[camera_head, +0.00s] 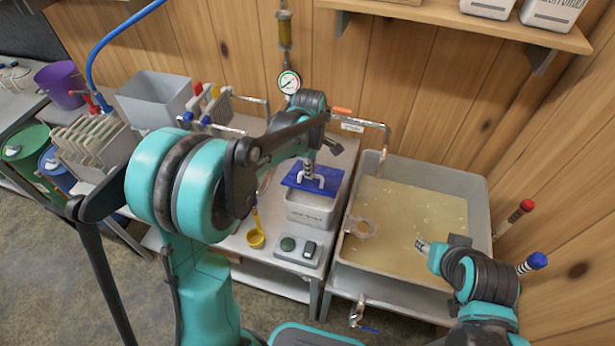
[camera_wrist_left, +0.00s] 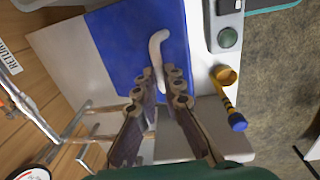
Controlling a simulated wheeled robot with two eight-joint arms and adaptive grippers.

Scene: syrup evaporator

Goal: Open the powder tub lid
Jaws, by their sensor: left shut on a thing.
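The powder tub (camera_head: 309,212) is a small pale box with dark lettering, standing on the metal bench. Its blue lid (camera_head: 328,184) is over the tub's top and has a white handle; I cannot tell whether there is a gap beneath it. My left gripper (camera_head: 309,167) points down at the lid and is shut on the handle. In the left wrist view, the fingers (camera_wrist_left: 162,84) close around the white handle (camera_wrist_left: 157,45), with the blue lid (camera_wrist_left: 115,35) behind. My right gripper (camera_head: 422,244) is over the pan at right; its jaws are too small to read.
A large pan of yellowish liquid (camera_head: 405,210) stands right of the tub. A pipe and gauge (camera_head: 288,82) rise behind. A grey bin (camera_head: 155,98) stands left.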

